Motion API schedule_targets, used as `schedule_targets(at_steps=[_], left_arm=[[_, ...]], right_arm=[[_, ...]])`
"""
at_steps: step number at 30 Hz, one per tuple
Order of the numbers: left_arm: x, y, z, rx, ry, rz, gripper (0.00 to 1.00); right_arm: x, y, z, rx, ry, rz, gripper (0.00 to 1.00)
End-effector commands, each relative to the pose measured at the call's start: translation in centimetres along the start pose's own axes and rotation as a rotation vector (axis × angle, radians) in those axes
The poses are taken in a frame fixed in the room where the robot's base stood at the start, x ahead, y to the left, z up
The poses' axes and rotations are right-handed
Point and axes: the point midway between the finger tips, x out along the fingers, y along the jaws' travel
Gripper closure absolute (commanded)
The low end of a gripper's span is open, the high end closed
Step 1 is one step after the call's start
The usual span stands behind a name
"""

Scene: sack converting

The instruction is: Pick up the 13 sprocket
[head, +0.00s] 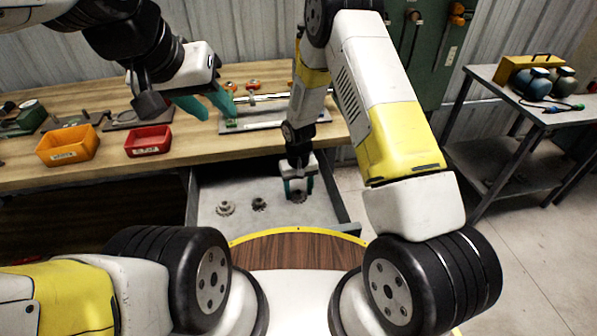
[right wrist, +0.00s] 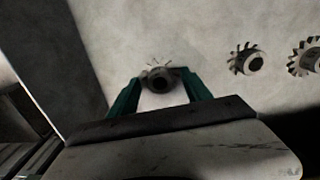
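Three toothed metal sprockets lie in a row in the open drawer (head: 240,184): a left one (head: 225,208), a middle one (head: 259,204) and a right one (head: 298,197). I cannot read a tooth number on any. My right gripper (head: 298,190) points down over the right sprocket, its teal fingers apart. In the right wrist view, that sprocket (right wrist: 158,78) sits between the fingertips, with a small gap showing at the sides. The middle sprocket (right wrist: 246,59) and the larger left one (right wrist: 305,58) lie off to the right there. My left gripper (head: 208,104) is open and empty above the bench.
The wooden bench (head: 190,146) holds an orange bin (head: 68,146), a red bin (head: 148,141) and a metal fixture (head: 262,112). A grey side table (head: 500,80) stands at the right.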

Motion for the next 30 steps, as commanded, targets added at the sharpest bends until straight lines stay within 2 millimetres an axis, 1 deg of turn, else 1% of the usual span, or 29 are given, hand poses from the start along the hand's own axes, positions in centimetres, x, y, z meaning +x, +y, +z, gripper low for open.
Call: schedule_targets(at_steps=[1,3,5,6,8,9,17,20,23,30], left_arm=[[0.0,0.0,0.0,0.000,0.000,0.000,0.64],[0.0,0.0,0.0,0.000,0.000,0.000,0.64],[0.0,0.0,0.0,0.000,0.000,0.000,0.64],[0.0,0.0,0.0,0.000,0.000,0.000,0.64],[0.0,0.0,0.0,0.000,0.000,0.000,0.64],[0.0,0.0,0.0,0.000,0.000,0.000,0.64],[0.0,0.0,0.0,0.000,0.000,0.000,0.64],[0.0,0.0,0.0,0.000,0.000,0.000,0.64],[0.0,0.0,0.0,0.000,0.000,0.000,0.64],[0.0,0.0,0.0,0.000,0.000,0.000,0.64]], right_arm=[[0.0,0.0,0.0,0.000,0.000,0.000,0.53],[0.0,0.0,0.0,0.000,0.000,0.000,0.66],[0.0,0.0,0.0,0.000,0.000,0.000,0.78],[0.0,0.0,0.0,0.000,0.000,0.000,0.86],[0.0,0.0,0.0,0.000,0.000,0.000,0.98],[0.0,0.0,0.0,0.000,0.000,0.000,1.00],[-0.1,0.0,0.0,0.000,0.001,0.000,1.00],[-0.7,0.0,-0.1,0.000,0.003,0.000,1.00],[-2.2,0.0,-0.2,0.000,0.005,-0.001,1.00],[-7.1,-0.1,-0.2,-0.001,0.005,-0.001,1.00]])
